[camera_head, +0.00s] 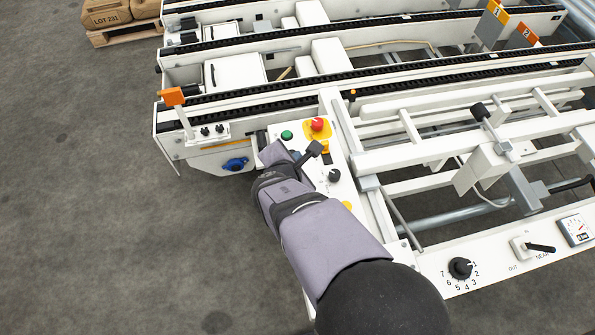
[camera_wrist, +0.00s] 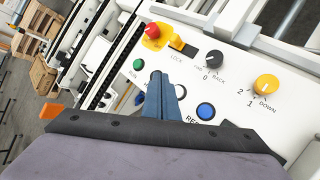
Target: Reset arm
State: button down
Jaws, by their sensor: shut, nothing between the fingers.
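My gripper (camera_wrist: 164,88) shows in the wrist view as two dark blue fingers shut together with nothing between them. It is over the white control panel (camera_wrist: 225,75), near the green button (camera_wrist: 138,64) and a blue button (camera_wrist: 206,111). A label starting "RES" is partly hidden beside the blue button. I cannot tell whether the fingertips touch the panel. In the head view my arm reaches up from the bottom, and the gripper end (camera_head: 271,152) is at the panel's left edge, mostly hidden by the wrist.
The panel also has a red mushroom button (camera_wrist: 152,31) on yellow, a black knob (camera_wrist: 214,58) and a yellow knob (camera_wrist: 266,85). White conveyor rails lie behind and right. Open floor (camera_head: 100,220) is at left.

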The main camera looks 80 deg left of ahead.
jog(key=w+d+r+m+t+h, duration=0.1)
jog(key=w+d+m, duration=0.1)
jog(key=w, duration=0.4)
jog(key=w+d+r+m+h+p, duration=0.1)
jog(key=w+d+m, duration=0.2)
jog(key=w, duration=0.3)
jog(key=w+d+m+t+h, duration=0.1)
jog(key=w+d+m, duration=0.1)
jog(key=w, duration=0.3)
jog(key=w+d+r+m+h+p, duration=0.15)
jog(key=w+d+m+h, duration=0.25)
jog(key=w+d+m, duration=0.85)
jog(key=w+d+r+m+g+h+p, duration=0.1)
jog(key=w+d+m+h, duration=0.2)
jog(key=d, duration=1)
jog(key=w+d+r+m+g, duration=0.15)
jog(key=d+m, duration=0.25)
jog(key=d, duration=0.9)
jog(key=s+d+m+g+y+p, duration=0.1)
jog(key=s+d+m+g, duration=0.2)
jog(key=s+d+m, duration=0.7)
jog(key=d+m, duration=0.3)
jog(key=shift+d+r+m+y+p, duration=0.3)
jog(key=shift+d+m+p, duration=0.05)
jog(key=shift+d, duration=0.05)
